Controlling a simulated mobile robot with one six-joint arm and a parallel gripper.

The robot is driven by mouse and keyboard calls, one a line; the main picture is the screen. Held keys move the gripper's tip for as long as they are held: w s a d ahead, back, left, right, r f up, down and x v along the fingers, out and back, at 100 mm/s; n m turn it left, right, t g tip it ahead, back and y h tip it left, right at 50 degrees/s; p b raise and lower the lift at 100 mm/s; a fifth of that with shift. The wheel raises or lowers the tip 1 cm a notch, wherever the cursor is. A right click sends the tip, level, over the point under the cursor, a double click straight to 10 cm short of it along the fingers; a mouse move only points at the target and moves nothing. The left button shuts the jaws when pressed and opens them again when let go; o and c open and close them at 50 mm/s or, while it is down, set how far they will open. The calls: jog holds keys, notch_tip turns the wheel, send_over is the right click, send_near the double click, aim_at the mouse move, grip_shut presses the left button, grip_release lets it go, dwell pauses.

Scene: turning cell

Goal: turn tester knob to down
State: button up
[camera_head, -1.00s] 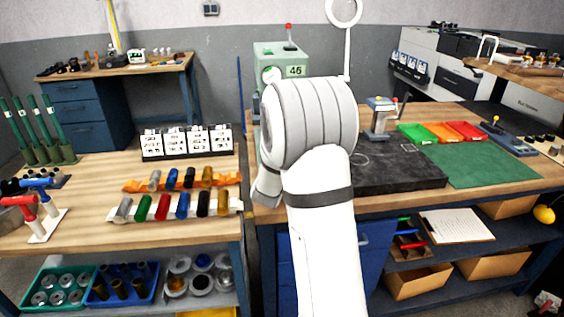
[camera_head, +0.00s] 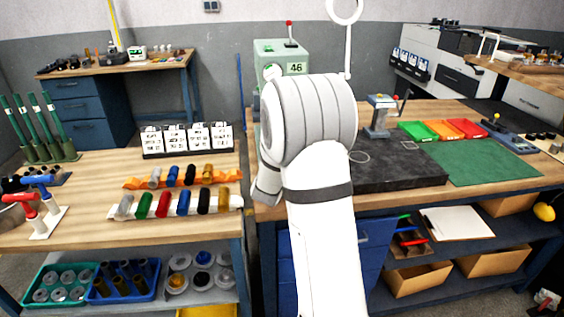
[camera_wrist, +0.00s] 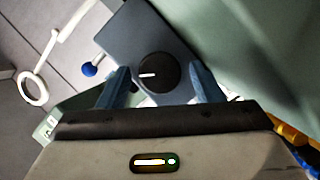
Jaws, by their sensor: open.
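In the wrist view a round black knob (camera_wrist: 157,72) with a white pointer mark sits on a grey-blue panel (camera_wrist: 125,35). The mark points to the left in that picture. My gripper (camera_wrist: 161,80) is open, with one blue-grey finger on each side of the knob. I cannot tell whether either finger touches it. In the head view my arm hides the gripper and the knob. A pale green machine (camera_head: 275,52) marked 46 stands behind my arm; I cannot tell whether the knob belongs to it.
A blue ball-ended lever (camera_wrist: 90,69) is left of the knob in the wrist view. A white ring on a rod (camera_head: 344,10) rises behind my arm. A black plate (camera_head: 400,172) and green mat (camera_head: 485,162) lie on the right bench. Coloured cylinders (camera_head: 183,203) lie on the left bench.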

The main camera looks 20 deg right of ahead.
jog(key=v, duration=0.7)
jog(key=shift+s+a+r+b, duration=0.1)
jog(key=shift+s+a+b, duration=0.1)
jog(key=shift+s+b, duration=0.15)
jog(key=shift+a, duration=0.1)
